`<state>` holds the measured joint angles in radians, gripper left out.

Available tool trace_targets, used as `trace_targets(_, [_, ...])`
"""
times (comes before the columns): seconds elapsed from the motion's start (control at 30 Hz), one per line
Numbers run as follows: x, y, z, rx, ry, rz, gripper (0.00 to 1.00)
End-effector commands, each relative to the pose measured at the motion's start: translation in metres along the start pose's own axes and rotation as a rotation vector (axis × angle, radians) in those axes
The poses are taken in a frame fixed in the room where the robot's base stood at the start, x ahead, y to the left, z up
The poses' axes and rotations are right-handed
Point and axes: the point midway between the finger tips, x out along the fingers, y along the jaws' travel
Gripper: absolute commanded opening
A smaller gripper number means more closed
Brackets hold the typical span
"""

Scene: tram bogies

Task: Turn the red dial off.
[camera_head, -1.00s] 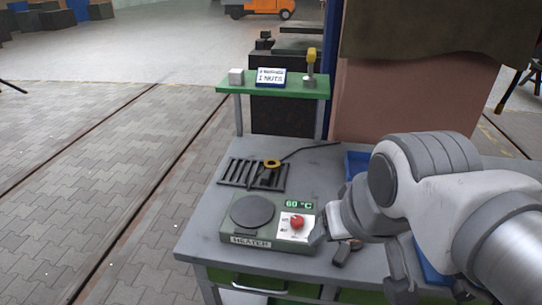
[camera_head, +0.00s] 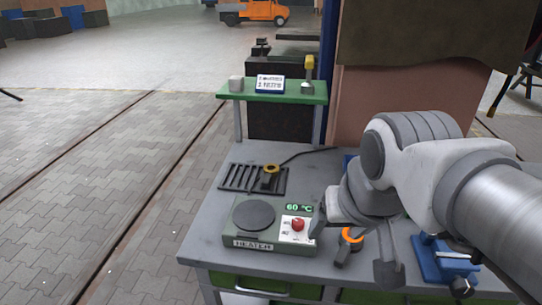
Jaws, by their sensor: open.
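The red dial (camera_head: 298,225) sits on a white panel at the right front of the green heater (camera_head: 222,238). My gripper (camera_head: 318,230) is just right of the dial, at the end of the arm coming in from the right. It is open and appears apart from the dial. The dial's pointer direction is too small to read.
The heater stands on a grey workbench (camera_head: 205,225). Behind it are a black slotted grille (camera_head: 240,178) with a yellow-and-black item and a green shelf (camera_head: 300,95). An orange ring-shaped item (camera_head: 352,236) and a blue fixture (camera_head: 440,262) lie to the right.

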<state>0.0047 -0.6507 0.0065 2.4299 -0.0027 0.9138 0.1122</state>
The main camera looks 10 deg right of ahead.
Motion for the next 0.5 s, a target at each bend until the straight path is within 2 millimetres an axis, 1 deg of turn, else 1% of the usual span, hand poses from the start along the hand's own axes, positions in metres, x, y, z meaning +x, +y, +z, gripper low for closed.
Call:
trace_targets(0.03, [-0.002,-0.001,-0.013,0.045,-0.026,0.006,0.74])
trace_targets(0.1, [0.0,-0.003,-0.03,0.124,-0.056,0.015,0.74])
trace_targets(0.27, [0.01,-0.008,-0.069,0.307,-0.127,0.045,0.74])
trace_targets(0.37, [0.02,-0.011,-0.091,0.42,-0.167,0.068,0.74])
trace_targets(0.5, [0.04,-0.015,-0.12,0.58,-0.223,0.108,0.74])
